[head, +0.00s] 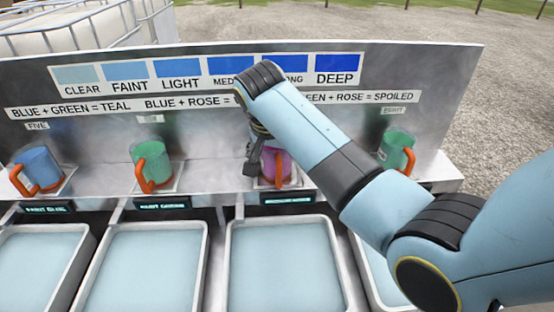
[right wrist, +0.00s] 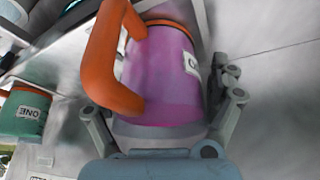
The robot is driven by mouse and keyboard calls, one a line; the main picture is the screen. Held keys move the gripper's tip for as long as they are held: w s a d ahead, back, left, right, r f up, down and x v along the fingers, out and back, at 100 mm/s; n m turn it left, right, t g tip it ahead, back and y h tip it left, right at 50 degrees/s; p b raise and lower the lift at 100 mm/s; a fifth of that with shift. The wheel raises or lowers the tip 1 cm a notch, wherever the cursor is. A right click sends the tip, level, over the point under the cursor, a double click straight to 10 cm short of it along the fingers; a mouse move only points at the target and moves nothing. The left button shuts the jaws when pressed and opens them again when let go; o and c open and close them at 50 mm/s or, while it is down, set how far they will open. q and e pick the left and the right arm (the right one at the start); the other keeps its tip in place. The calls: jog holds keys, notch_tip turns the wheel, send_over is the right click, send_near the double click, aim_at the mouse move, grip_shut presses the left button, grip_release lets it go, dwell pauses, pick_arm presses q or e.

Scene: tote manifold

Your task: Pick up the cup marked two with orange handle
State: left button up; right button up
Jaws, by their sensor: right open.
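A purple cup (right wrist: 160,75) with an orange handle (right wrist: 98,60) fills the middle of the right wrist view. Its white label (right wrist: 191,64) is partly cut off and seems to begin "ON"; I read no "two" on any cup. The same cup (head: 286,166) stands at the back shelf in the head view, partly hidden by my right arm. My right gripper (head: 256,162) is open at this cup, its fingers on either side of the cup in the wrist view; contact is unclear. My left gripper is not in view.
A blue cup (head: 38,167) and green cups (head: 155,160) (head: 397,146), all orange-handled, stand along the shelf. Liquid-filled trays (head: 232,222) lie in front. A tall sign panel (head: 440,75) rises behind. A green cup (right wrist: 22,112) marked "ONE" shows in the wrist view.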

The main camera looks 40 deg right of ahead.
jog(key=shift+c, duration=0.3)
jog(key=c, duration=1)
jog(key=shift+c, duration=0.2)
